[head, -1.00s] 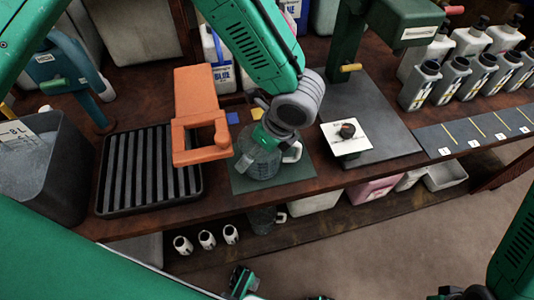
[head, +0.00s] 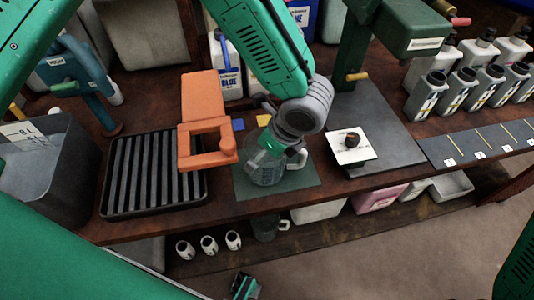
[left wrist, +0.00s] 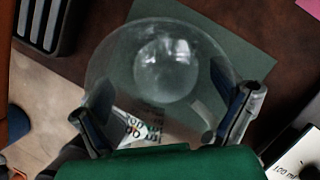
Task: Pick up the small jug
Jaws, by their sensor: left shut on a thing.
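A clear jug (head: 264,172) with a handle on its right is at the dark green mat (head: 304,186) near the bench's front edge. My left gripper (head: 276,146) reaches down from above and is shut on the jug's upper part. In the left wrist view the round clear jug (left wrist: 165,75) lies between the two fingers (left wrist: 167,108). I cannot tell whether its base touches the mat.
An orange bracket (head: 206,120) stands close left of the jug, over a black ribbed tray (head: 112,205). A stand with a white plate (head: 352,146) is to the right. Several grey bottles (head: 427,95) line the back right. Blue-labelled containers (head: 226,70) stand behind.

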